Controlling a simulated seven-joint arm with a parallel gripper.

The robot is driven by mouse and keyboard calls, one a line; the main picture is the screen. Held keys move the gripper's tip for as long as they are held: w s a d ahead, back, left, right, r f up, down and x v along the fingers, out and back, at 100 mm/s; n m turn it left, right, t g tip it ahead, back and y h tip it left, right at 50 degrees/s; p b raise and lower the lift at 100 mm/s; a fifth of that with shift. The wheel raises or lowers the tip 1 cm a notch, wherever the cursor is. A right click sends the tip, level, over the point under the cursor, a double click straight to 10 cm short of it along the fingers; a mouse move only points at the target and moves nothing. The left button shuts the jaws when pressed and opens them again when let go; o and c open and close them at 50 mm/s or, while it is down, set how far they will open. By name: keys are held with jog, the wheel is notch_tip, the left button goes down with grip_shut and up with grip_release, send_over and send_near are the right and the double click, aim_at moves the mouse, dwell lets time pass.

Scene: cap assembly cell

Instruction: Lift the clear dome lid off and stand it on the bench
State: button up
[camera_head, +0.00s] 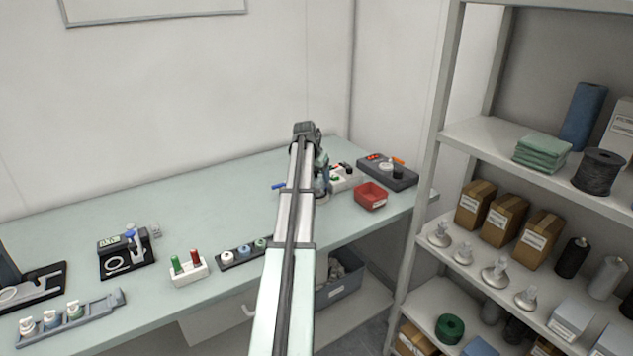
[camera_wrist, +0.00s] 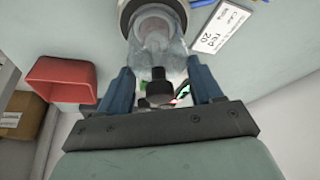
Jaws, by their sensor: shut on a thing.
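The clear dome lid (camera_wrist: 154,62) is a bluish see-through shape with a dark knob-like part, in the middle of the wrist view. My gripper (camera_wrist: 160,72) is shut on it, with a blue finger on each side. A round grey-white holder (camera_wrist: 150,22) shows through and beyond the dome; I cannot tell whether the lid still touches it. In the head view my gripper (camera_head: 321,188) is low over the right part of the bench (camera_head: 205,210), and my arm hides most of the lid.
A red bin (camera_head: 370,196) stands close to my gripper and also shows in the wrist view (camera_wrist: 62,80). A white label card (camera_wrist: 222,24) lies beside the holder. A dark box with buttons (camera_head: 388,173) is at the right end. The bench's middle and back left are clear.

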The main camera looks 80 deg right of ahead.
notch_tip(320, 180, up, 9)
jog(key=shift+f, duration=0.1)
jog(key=shift+a+r, duration=0.1)
jog(key=shift+r, duration=0.2)
jog(key=shift+w+a, duration=0.25)
jog(key=shift+a, duration=0.1)
jog(key=w+a+f, duration=0.1)
jog(key=a, duration=0.1)
jog(key=w+a+f, duration=0.1)
jog(key=a+f, duration=0.1)
jog(key=a, duration=0.1)
jog(key=w+a+f, duration=0.1)
jog(key=w+a, duration=0.1)
jog(key=a, duration=0.1)
jog(key=shift+a+f, duration=0.1)
jog(key=shift+f, duration=0.15)
jog(key=shift+w+f, duration=0.1)
jog(key=shift+f, duration=0.65)
jog(key=shift+f, duration=0.2)
jog(key=shift+f, duration=0.7)
jog(key=shift+f, duration=0.2)
jog(key=shift+f, duration=0.3)
